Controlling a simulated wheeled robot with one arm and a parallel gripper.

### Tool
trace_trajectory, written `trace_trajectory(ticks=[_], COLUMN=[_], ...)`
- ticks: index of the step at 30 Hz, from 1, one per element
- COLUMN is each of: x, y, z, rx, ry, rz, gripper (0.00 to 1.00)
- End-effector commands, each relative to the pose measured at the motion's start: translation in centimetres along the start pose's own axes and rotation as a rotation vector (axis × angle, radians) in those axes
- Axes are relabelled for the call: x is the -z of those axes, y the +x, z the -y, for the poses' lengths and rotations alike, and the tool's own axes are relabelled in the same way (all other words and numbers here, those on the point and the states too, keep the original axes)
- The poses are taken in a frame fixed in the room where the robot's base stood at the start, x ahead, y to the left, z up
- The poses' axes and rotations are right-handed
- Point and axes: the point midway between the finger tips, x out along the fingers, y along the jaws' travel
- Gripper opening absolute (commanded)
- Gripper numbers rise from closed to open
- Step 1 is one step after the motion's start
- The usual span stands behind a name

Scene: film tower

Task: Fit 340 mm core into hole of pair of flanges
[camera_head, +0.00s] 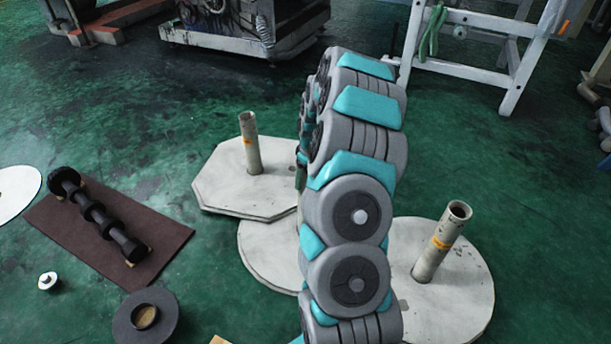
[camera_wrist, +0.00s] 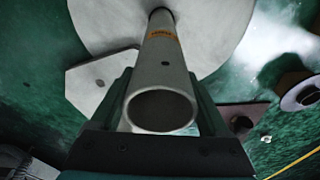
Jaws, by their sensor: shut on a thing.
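In the wrist view my gripper (camera_wrist: 160,92) is shut on a grey tube-shaped core (camera_wrist: 162,62) with an orange label; its open end faces the camera. The core's far end meets the middle of a pale round flange (camera_wrist: 215,40); I cannot tell whether it is in the hole. In the head view my arm hides most of the gripper and of the held core. A pale round flange (camera_head: 262,252) lies partly behind the arm. An octagonal flange (camera_head: 222,180) bears an upright core (camera_head: 249,145). A round flange (camera_head: 465,290) at right bears a tilted-looking core (camera_head: 440,245).
A brown mat (camera_head: 75,235) with a black shaft (camera_head: 95,210) lies at left. A dark disc (camera_head: 125,322) with a tan centre and a small white knob (camera_head: 48,281) lie near it. A white frame (camera_head: 475,75) stands behind at right.

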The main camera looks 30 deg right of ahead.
Motion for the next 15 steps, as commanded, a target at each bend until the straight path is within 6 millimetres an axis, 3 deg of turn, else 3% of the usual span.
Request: trace_trajectory(ticks=[7, 8, 13, 15], x=[-0.06, -0.05, -0.04, -0.04], y=[0.43, 0.41, 0.39, 0.39], z=[-0.01, -0.01, -0.01, -0.01], rx=[0.0, 0.0, -0.001, -0.001], ry=[0.0, 0.0, 0.0, 0.0], rz=[0.0, 0.0, 0.0, 0.0], gripper=[0.0, 0.81, 1.0, 1.0])
